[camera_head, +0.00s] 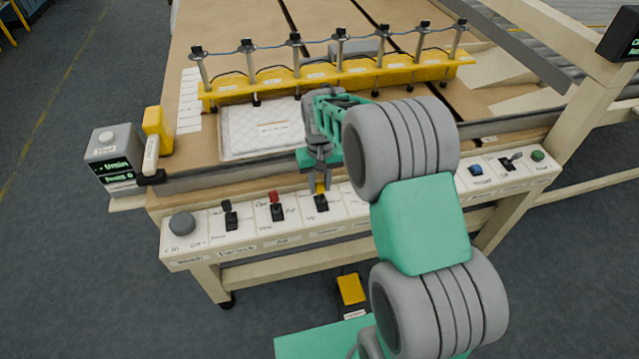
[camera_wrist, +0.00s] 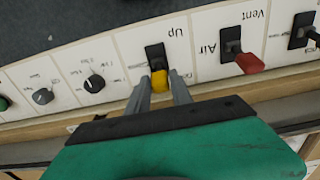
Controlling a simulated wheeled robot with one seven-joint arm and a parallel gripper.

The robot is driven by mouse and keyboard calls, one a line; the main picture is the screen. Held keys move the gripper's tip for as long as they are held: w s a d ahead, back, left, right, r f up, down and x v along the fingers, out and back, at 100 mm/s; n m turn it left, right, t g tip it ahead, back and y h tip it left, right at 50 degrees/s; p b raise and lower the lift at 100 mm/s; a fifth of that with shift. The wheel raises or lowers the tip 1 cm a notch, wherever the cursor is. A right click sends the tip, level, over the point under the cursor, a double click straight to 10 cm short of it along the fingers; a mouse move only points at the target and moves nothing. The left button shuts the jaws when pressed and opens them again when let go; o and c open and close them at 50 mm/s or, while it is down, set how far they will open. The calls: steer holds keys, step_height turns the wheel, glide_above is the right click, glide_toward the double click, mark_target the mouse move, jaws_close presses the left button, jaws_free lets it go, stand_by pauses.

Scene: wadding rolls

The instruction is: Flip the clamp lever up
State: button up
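The clamp lever, a yellow-tipped toggle (camera_head: 320,187), sits on the white control panel at the front of the table. In the wrist view its yellow tip (camera_wrist: 159,84) shows below a black slot, with the word "Up" beside the slot. My gripper (camera_head: 318,172) is right over this lever. In the wrist view my gripper (camera_wrist: 160,92) has its two grey fingers on either side of the yellow tip. The fingers stand apart, with narrow gaps by the tip; contact is not clear.
A quilted white pad (camera_head: 262,133) lies behind the panel under the yellow bar (camera_head: 330,76).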

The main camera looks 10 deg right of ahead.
mark_target(321, 197)
jaws_close()
steer(key=shift+s+t+b, duration=0.15)
steer(key=shift+t+b, duration=0.15)
steer(key=shift+b, duration=0.2)
steer(key=s+t+b, duration=0.1)
steer(key=b, duration=0.2)
steer(key=s+t+b, duration=0.1)
steer(key=t+b, duration=0.1)
steer(key=b, duration=0.1)
steer(key=s+t+b, duration=0.1)
steer(key=t+b, duration=0.1)
steer(key=b, duration=0.1)
steer(key=shift+f, duration=0.35)
steer(key=t+b, duration=0.2)
steer(key=b, duration=0.1)
steer(key=shift+s+r, duration=0.15)
steer(key=shift+s, duration=0.25)
steer(key=shift+o, duration=2.4)
jaws_free()
